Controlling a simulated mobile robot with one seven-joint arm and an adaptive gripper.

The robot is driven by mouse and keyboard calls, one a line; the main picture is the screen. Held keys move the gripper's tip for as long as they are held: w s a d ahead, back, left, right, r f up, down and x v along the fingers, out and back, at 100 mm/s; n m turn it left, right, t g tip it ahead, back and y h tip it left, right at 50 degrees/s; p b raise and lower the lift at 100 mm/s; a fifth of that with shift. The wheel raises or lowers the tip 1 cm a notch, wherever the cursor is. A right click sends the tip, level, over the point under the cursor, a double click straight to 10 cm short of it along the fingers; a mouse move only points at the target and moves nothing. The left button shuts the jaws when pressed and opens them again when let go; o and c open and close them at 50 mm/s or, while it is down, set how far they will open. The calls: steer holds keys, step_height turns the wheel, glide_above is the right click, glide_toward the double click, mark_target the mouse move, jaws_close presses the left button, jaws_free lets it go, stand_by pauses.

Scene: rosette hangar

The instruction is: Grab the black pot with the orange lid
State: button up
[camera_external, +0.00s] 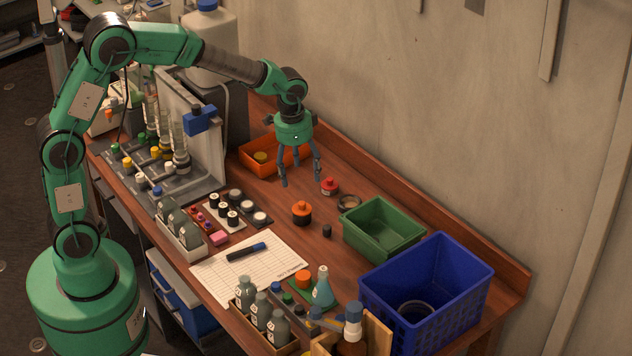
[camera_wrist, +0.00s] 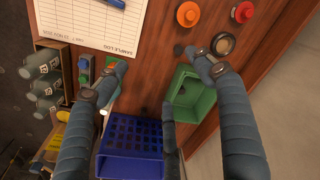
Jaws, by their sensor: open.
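The black pot with the orange lid (camera_external: 301,213) stands upright on the wooden table, right of the paper sheet. In the wrist view the orange-lidded pot (camera_wrist: 187,14) is near the top edge, beyond the fingertips. My gripper (camera_external: 301,178) hangs above the table, fingers pointing down, above and behind the pot and apart from it. In the wrist view my gripper's (camera_wrist: 156,60) fingers are spread wide with nothing between them.
A red-lidded pot (camera_external: 329,186) stands behind the orange-lidded one. A small black piece (camera_external: 327,230), a dark ring (camera_external: 349,202), a green bin (camera_external: 390,237) and a blue basket (camera_external: 460,275) are to the right. An orange tray (camera_external: 257,165) lies behind. Another orange-topped item (camera_external: 303,278) is in front.

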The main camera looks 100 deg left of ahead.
glide_above(301, 202)
steer(key=shift+n+g+h, duration=0.3)
steer(key=shift+n+g, duration=0.1)
step_height(301, 202, down, 11)
steer(key=shift+f, duration=0.15)
steer(key=shift+d, duration=0.1)
steer(key=shift+f+b, duration=0.9)
steer(key=shift+f, duration=3.35)
steer(key=shift+f, duration=0.15)
steer(key=shift+w+f+b, duration=0.1)
steer(key=shift+f+b, duration=0.6)
steer(key=shift+f, duration=1.8)
steer(key=c, duration=1.3)
steer(key=shift+r, duration=0.2)
